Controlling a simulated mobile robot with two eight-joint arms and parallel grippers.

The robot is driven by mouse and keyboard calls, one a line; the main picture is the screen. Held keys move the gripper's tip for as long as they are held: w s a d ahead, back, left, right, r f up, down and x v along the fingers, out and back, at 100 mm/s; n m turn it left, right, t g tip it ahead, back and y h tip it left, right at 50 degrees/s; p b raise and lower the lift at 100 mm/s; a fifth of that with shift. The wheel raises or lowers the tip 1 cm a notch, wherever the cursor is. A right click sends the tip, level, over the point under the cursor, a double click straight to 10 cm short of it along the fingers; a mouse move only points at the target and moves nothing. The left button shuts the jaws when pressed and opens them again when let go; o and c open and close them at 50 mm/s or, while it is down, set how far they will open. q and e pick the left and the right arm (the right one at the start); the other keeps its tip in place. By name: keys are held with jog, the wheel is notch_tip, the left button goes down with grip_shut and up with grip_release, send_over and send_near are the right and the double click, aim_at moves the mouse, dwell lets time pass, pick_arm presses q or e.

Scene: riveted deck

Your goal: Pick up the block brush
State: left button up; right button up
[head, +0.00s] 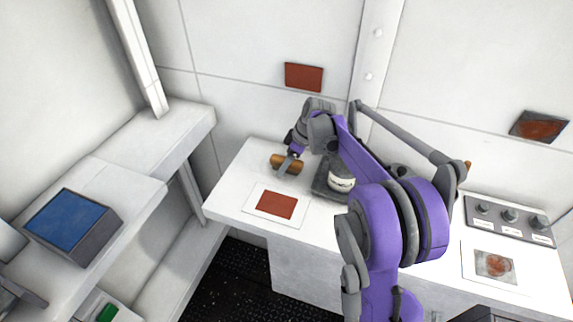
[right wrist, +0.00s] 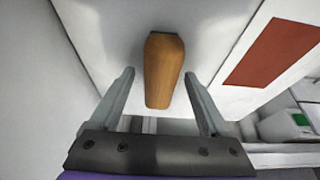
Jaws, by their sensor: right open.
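The block brush (head: 287,164) lies on the white worktop near its far left part, its orange-brown wooden body showing. In the right wrist view the brush (right wrist: 163,70) points toward the palm, its near end between the two fingers. My right gripper (head: 289,167) reaches down over the brush and partly hides it in the head view. In the right wrist view the right gripper (right wrist: 159,76) is open, with a gap on each side of the wood. No grip on the brush shows. Bristles cannot be made out. My left gripper is not clearly in view.
A white sheet with a red-brown patch (head: 276,205) lies just in front of the brush. A dark grey item with a pale round part (head: 341,180) stands close to its right. A knob panel (head: 509,218) is further right. A blue-topped box (head: 66,225) sits on the left bench.

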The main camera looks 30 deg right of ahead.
grip_shut()
dwell(0.3)
notch_tip(320, 180, up, 11)
jog(key=shift+f+p, duration=0.2)
jog(key=shift+p, duration=0.2)
jog(key=c, duration=0.7)
grip_release()
grip_shut()
